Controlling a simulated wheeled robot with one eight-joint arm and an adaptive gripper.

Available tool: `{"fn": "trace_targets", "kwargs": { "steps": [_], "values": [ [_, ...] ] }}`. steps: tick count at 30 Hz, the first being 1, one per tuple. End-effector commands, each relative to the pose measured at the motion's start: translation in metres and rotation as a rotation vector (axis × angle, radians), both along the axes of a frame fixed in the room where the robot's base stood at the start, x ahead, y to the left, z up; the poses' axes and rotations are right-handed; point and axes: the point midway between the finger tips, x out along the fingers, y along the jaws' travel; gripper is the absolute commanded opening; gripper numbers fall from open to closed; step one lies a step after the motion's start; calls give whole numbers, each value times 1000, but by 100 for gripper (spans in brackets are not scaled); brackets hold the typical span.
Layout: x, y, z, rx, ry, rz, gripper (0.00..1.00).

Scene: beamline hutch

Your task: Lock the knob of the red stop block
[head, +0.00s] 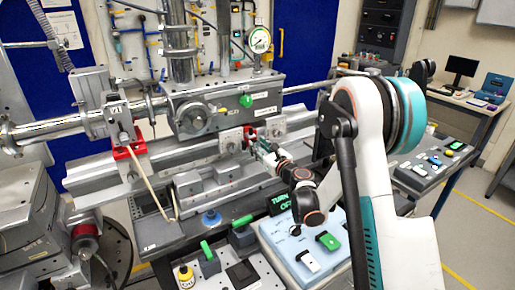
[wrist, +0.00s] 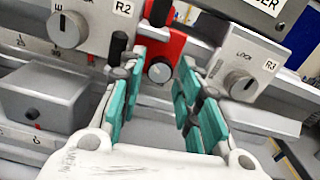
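In the wrist view the red stop block (wrist: 168,47) sits on the rail between two grey blocks. Its small round grey knob (wrist: 160,71) faces me and has a light pointer mark. My gripper (wrist: 160,78) is open, its teal-padded fingers spread to the left and right of the knob with a gap on each side. Nothing is held. In the head view my gripper (head: 262,149) is at the rail in front of the red stop block (head: 249,132), which is mostly hidden there.
A grey box (wrist: 42,97) lies at lower left. Another red piece (head: 128,149) sits farther left on the rail.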

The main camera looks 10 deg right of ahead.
Motion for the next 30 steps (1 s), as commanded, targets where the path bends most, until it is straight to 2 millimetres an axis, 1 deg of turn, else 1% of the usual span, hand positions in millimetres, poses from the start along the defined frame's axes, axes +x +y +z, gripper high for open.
{"fn": "trace_targets", "kwargs": {
  "steps": [3,6,14,15,19,25,30],
  "values": [
    [10,3,-1,0,0,0,31],
    [14,5,0,0,0,0,31],
    [16,5,0,0,0,0,31],
    [16,5,0,0,0,0,29],
    [16,5,0,0,0,0,0],
    [15,5,0,15,5,0,0],
    [15,5,-1,128,42,0,0]
  ]
}}
